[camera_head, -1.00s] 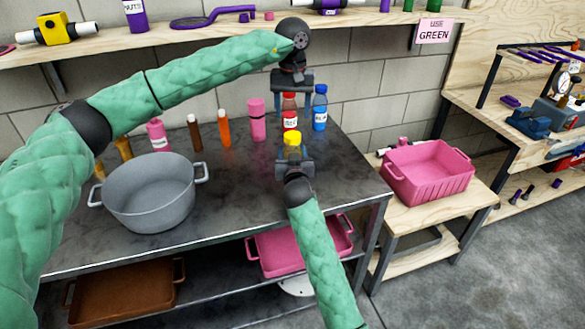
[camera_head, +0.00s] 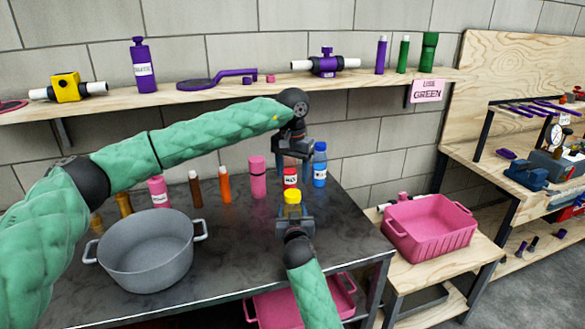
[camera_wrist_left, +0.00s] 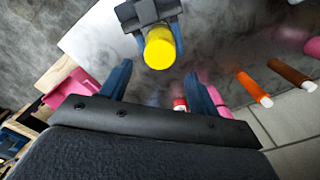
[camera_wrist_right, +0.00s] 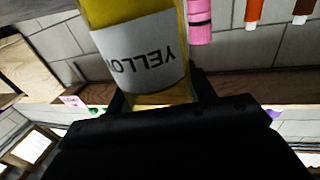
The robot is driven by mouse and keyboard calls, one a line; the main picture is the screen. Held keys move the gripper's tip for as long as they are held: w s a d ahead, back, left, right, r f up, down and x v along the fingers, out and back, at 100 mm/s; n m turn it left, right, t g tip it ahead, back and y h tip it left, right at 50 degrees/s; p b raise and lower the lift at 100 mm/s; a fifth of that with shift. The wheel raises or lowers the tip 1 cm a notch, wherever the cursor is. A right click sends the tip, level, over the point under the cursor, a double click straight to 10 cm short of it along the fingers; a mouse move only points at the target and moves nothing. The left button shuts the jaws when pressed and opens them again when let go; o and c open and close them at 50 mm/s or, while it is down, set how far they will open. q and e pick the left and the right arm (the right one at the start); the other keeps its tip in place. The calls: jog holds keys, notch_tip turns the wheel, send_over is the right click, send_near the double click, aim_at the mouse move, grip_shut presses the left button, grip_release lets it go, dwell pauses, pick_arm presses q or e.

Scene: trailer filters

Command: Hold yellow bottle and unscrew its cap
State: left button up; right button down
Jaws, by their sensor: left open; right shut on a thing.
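The yellow bottle (camera_wrist_right: 140,50) is in my right gripper (camera_wrist_right: 160,95), with its label upside down in the right wrist view. Its yellow cap (camera_head: 292,197) points up above the right gripper (camera_head: 295,222) in the head view, over the dark table. My left gripper (camera_head: 292,152) is open and empty above and behind the cap, in front of the red bottle. In the left wrist view the cap (camera_wrist_left: 160,48) lies beyond the fingertips of the left gripper (camera_wrist_left: 158,82), apart from them.
A red bottle (camera_head: 290,179), a blue bottle (camera_head: 320,165) and a pink bottle (camera_head: 258,178) stand behind on the table. A grey pot (camera_head: 147,265) stands to the left. A wooden shelf (camera_head: 230,90) runs above. A pink crate (camera_head: 428,240) is at the right.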

aim_at(292, 193)
pick_arm(q)
notch_tip(292, 193, down, 7)
jog(key=shift+r, duration=0.2)
jog(key=c, duration=1)
jog(key=n, duration=1.9)
jog(key=shift+n, duration=0.4)
jog(key=n, duration=0.6)
jog(key=shift+n, duration=0.4)
jog(key=n, duration=0.6)
jog(key=shift+r+n, duration=0.1)
jog(key=shift+n, duration=0.3)
jog(key=n, duration=0.6)
jog(key=shift+n, duration=0.4)
jog(key=n, duration=0.6)
jog(key=shift+n, duration=0.3)
jog(key=n, duration=0.7)
jog(key=shift+r, duration=0.1)
jog(key=shift+w+r, duration=0.1)
jog(key=shift+r, duration=0.2)
